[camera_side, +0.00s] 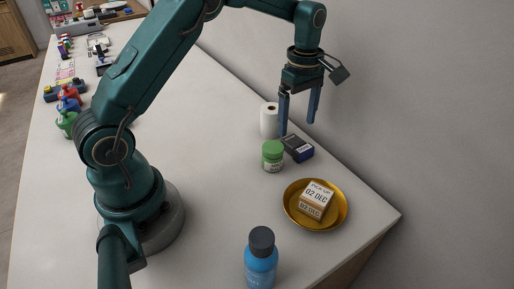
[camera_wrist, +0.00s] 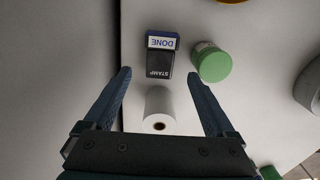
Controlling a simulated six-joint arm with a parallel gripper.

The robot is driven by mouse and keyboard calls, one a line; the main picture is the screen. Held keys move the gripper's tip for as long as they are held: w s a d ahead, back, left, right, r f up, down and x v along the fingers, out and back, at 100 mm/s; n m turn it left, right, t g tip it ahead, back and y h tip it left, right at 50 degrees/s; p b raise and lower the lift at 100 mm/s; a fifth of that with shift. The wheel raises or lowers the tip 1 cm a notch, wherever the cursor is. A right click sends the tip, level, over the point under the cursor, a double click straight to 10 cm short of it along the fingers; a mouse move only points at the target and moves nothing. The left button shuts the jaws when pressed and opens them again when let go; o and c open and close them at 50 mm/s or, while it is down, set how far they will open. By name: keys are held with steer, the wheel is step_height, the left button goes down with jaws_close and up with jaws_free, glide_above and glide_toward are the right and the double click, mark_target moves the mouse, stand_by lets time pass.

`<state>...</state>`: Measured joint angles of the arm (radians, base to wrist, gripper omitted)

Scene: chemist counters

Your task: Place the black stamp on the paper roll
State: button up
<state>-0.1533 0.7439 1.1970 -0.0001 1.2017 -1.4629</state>
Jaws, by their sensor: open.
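The black stamp (camera_side: 297,147) lies on the counter near the wall, with a dark body and a blue-edged end. In the wrist view the stamp (camera_wrist: 160,62) shows a white "DONE" label. The white paper roll (camera_side: 268,120) stands upright beside it; its top with the dark core hole shows in the wrist view (camera_wrist: 158,113). My gripper (camera_side: 298,126) is open and empty, above the counter by the roll and stamp. In the wrist view the fingers (camera_wrist: 160,72) spread wide to either side of the roll and stamp, apart from both.
A green-lidded jar (camera_side: 272,157) stands close beside the stamp. A gold dish (camera_side: 333,220) holding a "PICK UP 02 DEC" box (camera_side: 315,201) and a blue bottle (camera_side: 261,262) stand nearer the front. The wall runs along the counter's right edge. The middle of the counter is clear.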

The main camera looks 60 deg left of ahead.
mark_target(295, 141)
step_height(295, 141, down, 6)
steer(key=shift+r, duration=0.15)
stand_by(0.3)
jaws_close()
